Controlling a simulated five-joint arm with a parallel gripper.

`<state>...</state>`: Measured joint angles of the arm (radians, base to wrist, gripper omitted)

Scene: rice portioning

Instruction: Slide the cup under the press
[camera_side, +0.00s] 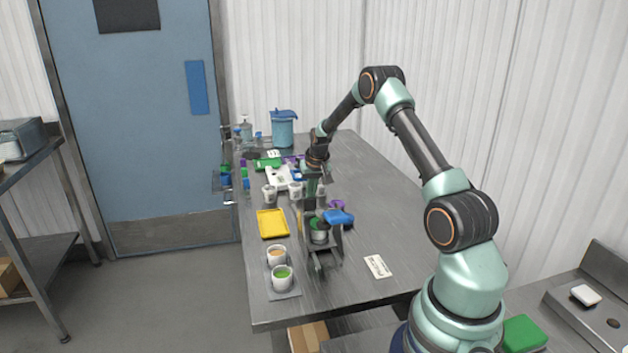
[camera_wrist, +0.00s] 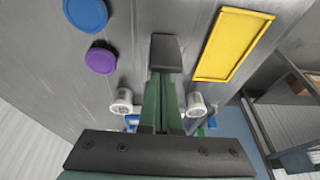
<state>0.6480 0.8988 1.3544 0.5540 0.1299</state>
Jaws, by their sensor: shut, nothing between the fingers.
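The press (camera_side: 323,258) is a grey metal frame with a blue part (camera_side: 338,217) at its top, near the middle of the table in the side view. A pale cup (camera_side: 319,238) with green at its top appears within the frame; I cannot tell how well centred it is. My gripper (camera_side: 313,192) is just behind and above the press, pointing down. In the wrist view its green fingers are together and empty, ending at a dark tip (camera_wrist: 165,54). The press and its cup cannot be made out clearly in that view.
Two white cups (camera_side: 269,193) (camera_side: 295,191) stand behind the yellow tray (camera_side: 272,224). Two filled cups (camera_side: 276,254) (camera_side: 282,277) stand at the front left. Blue (camera_wrist: 86,14) and purple (camera_wrist: 100,60) discs lie on the table. The table's right side is mostly clear around a card (camera_side: 377,266).

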